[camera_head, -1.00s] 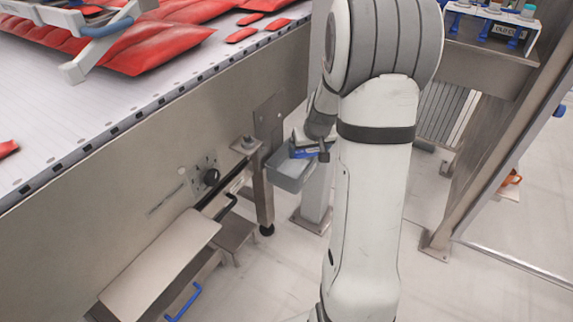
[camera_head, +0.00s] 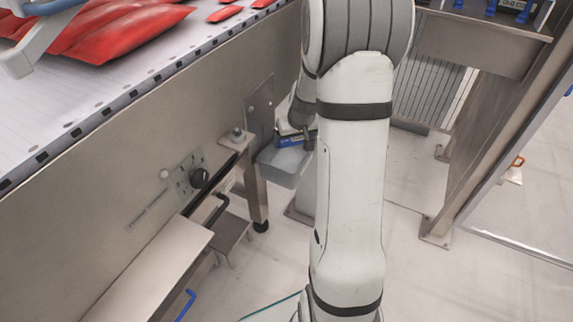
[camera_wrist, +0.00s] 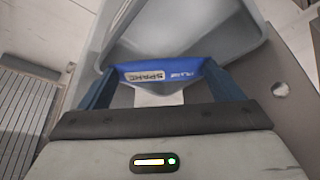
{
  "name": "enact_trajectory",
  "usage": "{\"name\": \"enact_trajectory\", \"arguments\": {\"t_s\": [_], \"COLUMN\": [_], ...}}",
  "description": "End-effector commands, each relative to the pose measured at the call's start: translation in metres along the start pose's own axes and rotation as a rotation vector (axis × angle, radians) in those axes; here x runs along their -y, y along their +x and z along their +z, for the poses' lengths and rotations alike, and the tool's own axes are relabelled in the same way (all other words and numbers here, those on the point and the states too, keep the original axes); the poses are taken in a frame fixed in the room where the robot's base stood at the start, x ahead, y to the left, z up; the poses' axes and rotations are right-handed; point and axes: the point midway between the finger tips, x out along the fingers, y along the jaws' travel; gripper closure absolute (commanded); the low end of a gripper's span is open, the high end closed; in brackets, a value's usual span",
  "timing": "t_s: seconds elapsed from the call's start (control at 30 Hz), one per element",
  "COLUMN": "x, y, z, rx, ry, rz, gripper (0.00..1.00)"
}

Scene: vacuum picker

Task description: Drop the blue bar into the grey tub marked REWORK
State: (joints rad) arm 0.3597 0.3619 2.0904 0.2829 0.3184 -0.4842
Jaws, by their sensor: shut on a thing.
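The blue bar (camera_wrist: 188,73) is held crosswise between the two dark fingers of my gripper (camera_wrist: 162,80) in the wrist view. I cannot tell whether the bar is fully over the opening. No REWORK marking is legible on the tub.
A conveyor (camera_head: 80,75) with red pouches runs along the left. A steel-framed bench (camera_head: 475,45) stands at right. Open floor (camera_head: 430,270) lies at lower right.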

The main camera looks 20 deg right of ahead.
Motion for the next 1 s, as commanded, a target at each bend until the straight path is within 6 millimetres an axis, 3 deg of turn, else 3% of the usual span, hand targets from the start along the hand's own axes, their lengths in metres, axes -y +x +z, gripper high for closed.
{"name": "enact_trajectory", "arguments": {"t_s": [0.33,0.37,0.5,0.77,1.0], "x": [0.001,0.001,0.001,0.001,0.001], "y": [0.006,0.006,0.006,0.003,-0.035], "z": [0.002,0.002,0.002,0.002,0.0], "rx": [-0.001,-0.001,-0.001,-0.001,-0.003], "ry": [0.0,0.0,-0.001,-0.001,0.0], "rz": [0.0,0.0,0.0,-0.001,0.0], "gripper": [0.36,0.11,0.0,0.0,0.0]}}
